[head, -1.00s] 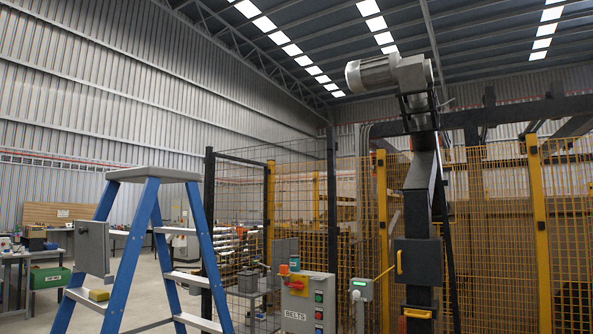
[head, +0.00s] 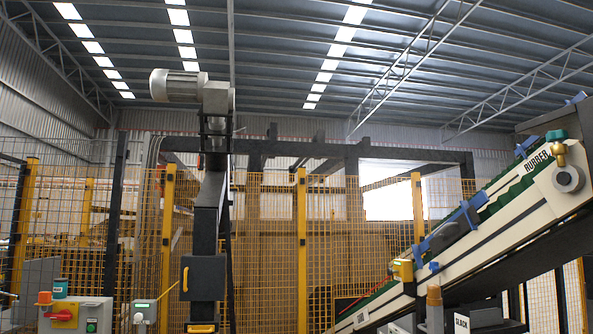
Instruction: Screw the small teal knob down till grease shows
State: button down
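A small teal knob (head: 556,135) sits on top of a brass fitting (head: 560,153) at the upper end of the inclined conveyor (head: 470,235), at the right of the head view. The knob and fitting stand just above a round grey bearing or roller end (head: 568,179). I cannot make out any grease there; the parts are small in view. My gripper is not in view.
Yellow mesh fencing (head: 270,240) with posts runs across the middle. A control box (head: 78,318) with a red switch and a teal-topped can stands at lower left. A dark column (head: 208,220) bears a grey motor.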

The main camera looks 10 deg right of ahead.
aim_at(556, 136)
jog(key=z, duration=2.05)
